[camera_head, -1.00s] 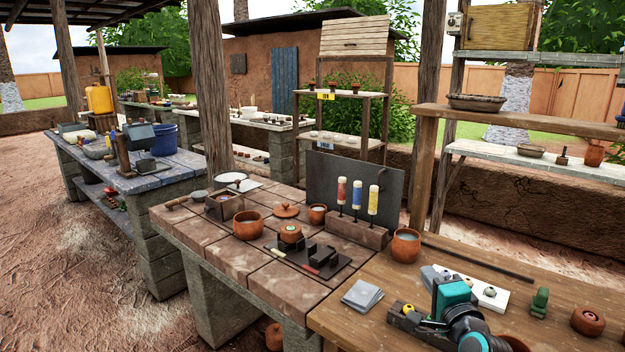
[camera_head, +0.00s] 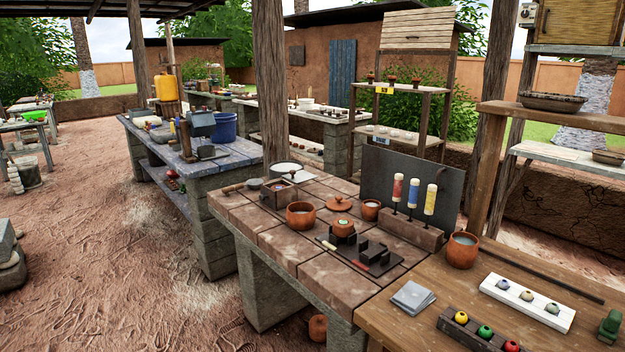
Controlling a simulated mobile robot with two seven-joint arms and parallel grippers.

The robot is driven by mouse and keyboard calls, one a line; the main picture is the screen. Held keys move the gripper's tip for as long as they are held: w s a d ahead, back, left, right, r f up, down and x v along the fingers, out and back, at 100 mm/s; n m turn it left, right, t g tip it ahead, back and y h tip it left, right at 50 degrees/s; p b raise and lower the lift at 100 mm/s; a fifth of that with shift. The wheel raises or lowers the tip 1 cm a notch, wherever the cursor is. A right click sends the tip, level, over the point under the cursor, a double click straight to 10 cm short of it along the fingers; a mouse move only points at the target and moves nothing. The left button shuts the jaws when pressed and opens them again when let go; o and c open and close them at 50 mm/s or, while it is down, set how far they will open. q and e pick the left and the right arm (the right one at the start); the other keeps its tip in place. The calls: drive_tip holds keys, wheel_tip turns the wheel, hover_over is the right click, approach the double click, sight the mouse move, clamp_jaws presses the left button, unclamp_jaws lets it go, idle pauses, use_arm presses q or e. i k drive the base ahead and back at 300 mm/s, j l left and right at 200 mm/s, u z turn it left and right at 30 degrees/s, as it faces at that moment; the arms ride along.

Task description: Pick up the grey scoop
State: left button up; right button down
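I cannot pick out the grey scoop with certainty. A small grey round piece (camera_head: 254,184) lies near a wooden handle (camera_head: 232,188) at the far left corner of the tiled table (camera_head: 262,215); I cannot tell whether they are one tool. A dark grey angular object (camera_head: 202,123) stands on the blue-grey bench (camera_head: 222,161) further back. Neither of my grippers shows in the head view now.
The tiled table also holds clay pots (camera_head: 300,214), a dark tray (camera_head: 375,262) and a bottle rack (camera_head: 412,232). The wooden table (camera_head: 400,325) holds folded grey cloth (camera_head: 412,298) and a white block with knobs (camera_head: 527,302). Open dirt floor (camera_head: 130,260) lies to the left.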

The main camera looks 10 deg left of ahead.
sight(243, 187)
drive_tip(key=i+j, duration=0.25)
drive_tip(key=j, duration=0.2)
drive_tip(key=i+j+u, duration=0.1)
drive_tip(key=i+j, duration=0.15)
drive_tip(key=j, duration=0.25)
drive_tip(key=i+j, duration=0.25)
drive_tip(key=j, duration=0.2)
drive_tip(key=u, duration=0.05)
